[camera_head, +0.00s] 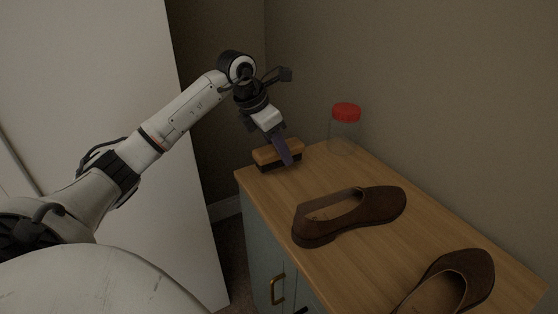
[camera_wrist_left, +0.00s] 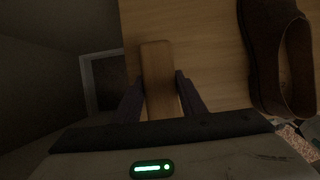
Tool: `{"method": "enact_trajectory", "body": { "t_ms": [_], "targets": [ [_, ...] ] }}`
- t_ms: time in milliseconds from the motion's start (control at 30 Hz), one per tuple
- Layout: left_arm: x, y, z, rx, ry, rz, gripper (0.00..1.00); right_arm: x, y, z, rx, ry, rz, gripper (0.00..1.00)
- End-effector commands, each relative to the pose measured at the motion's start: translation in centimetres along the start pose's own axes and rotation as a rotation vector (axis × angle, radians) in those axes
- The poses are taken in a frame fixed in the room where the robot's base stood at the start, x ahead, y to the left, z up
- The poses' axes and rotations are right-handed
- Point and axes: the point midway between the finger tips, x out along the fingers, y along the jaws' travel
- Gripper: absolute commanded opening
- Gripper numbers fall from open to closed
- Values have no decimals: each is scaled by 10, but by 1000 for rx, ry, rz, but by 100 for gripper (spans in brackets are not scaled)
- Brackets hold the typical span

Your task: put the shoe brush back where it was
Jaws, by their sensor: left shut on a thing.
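The shoe brush (camera_head: 268,155) has a light wooden back and dark bristles. It is at the far left corner of the cabinet's wooden top (camera_head: 330,248), bristles down; I cannot tell whether it touches the top. My left gripper (camera_head: 286,156) is above it and shut on it. In the left wrist view the brush's wooden back (camera_wrist_left: 158,80) lies between the two fingers of the left gripper (camera_wrist_left: 161,88). The right gripper is in neither view.
Two brown shoes stand on the cabinet top, one in the middle (camera_head: 350,215) and one at the front right (camera_head: 465,275). A clear jar with a red lid (camera_head: 346,112) stands at the back near the wall. Bare wood lies between brush, jar and shoes.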

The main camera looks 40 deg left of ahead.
Motion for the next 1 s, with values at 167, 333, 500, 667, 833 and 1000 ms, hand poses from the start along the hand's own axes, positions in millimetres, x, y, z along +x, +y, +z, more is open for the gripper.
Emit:
{"method": "enact_trajectory", "body": {
  "t_ms": [167, 333, 500, 667, 833, 1000],
  "targets": [
    [25, -1, -11, -1, 3, -4, 16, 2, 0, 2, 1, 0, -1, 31],
    [28, 0, -12, 1, -1, 0, 16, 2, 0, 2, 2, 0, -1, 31],
    [30, 0, -13, 1, 0, 0, 16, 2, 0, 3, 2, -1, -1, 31],
    [31, 0, -13, 1, 1, -1, 56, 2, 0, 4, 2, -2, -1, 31],
    [31, -1, -13, 1, 1, -1, 56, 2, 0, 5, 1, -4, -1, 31],
    [27, -1, -12, 1, 0, -1, 56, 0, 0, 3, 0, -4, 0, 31]
  ]
}}
